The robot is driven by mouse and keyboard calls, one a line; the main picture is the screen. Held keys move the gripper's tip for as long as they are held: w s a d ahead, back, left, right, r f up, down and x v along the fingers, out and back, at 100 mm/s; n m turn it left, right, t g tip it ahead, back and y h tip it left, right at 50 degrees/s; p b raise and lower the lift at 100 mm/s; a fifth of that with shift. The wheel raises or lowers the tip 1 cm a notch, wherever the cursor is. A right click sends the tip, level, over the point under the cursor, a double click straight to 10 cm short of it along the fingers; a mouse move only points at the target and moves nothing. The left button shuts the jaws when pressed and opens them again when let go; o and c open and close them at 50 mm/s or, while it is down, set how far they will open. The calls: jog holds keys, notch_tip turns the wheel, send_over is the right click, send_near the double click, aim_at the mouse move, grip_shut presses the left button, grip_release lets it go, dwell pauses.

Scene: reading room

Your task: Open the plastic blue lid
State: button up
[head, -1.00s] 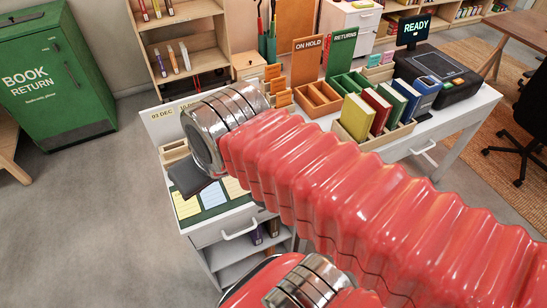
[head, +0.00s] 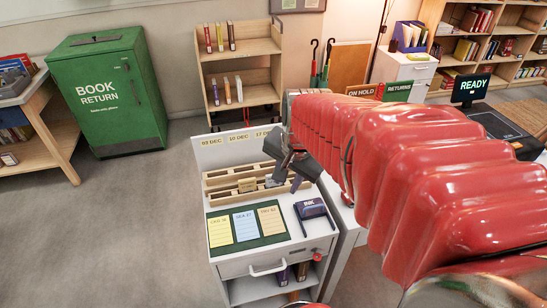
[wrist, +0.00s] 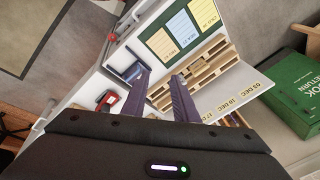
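The small dark blue case marked INK (head: 311,208) lies on the white desk top, right of the green card mat. Its top looks like the blue plastic lid; I cannot tell whether it is fully shut. In the wrist view the blue case (wrist: 134,70) shows just beyond the left fingertip. My gripper (head: 281,164) hangs above the wooden slotted rack, behind the case and apart from it. In the wrist view my gripper (wrist: 159,78) has its two dark fingers spread, with nothing between them.
The wooden rack (head: 228,183) stands behind the green mat (head: 248,242) with its cards. A red object (head: 317,256) is at the desk's front right edge. A date board (head: 211,152) stands at the back. The green book return bin (head: 112,92) is to the left, across open floor.

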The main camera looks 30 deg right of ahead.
jog(key=d+f+m, duration=0.3)
jog(key=d+m, duration=0.1)
jog(key=d, duration=0.2)
jog(key=d+f+m+g, duration=0.1)
jog(key=d+f+m, duration=0.2)
jog(key=d, duration=0.3)
jog(key=shift+f+m, duration=0.25)
jog(key=shift+m, duration=0.45)
jog(key=shift+f, duration=0.1)
send_over(313, 214)
jog(key=x, duration=0.4)
jog(key=s+x, duration=0.1)
jog(key=x, duration=0.3)
jog(key=s+a+x, duration=0.1)
jog(key=x, duration=0.4)
jog(key=shift+s+f, duration=0.15)
jog(key=shift+f, duration=0.2)
grip_shut()
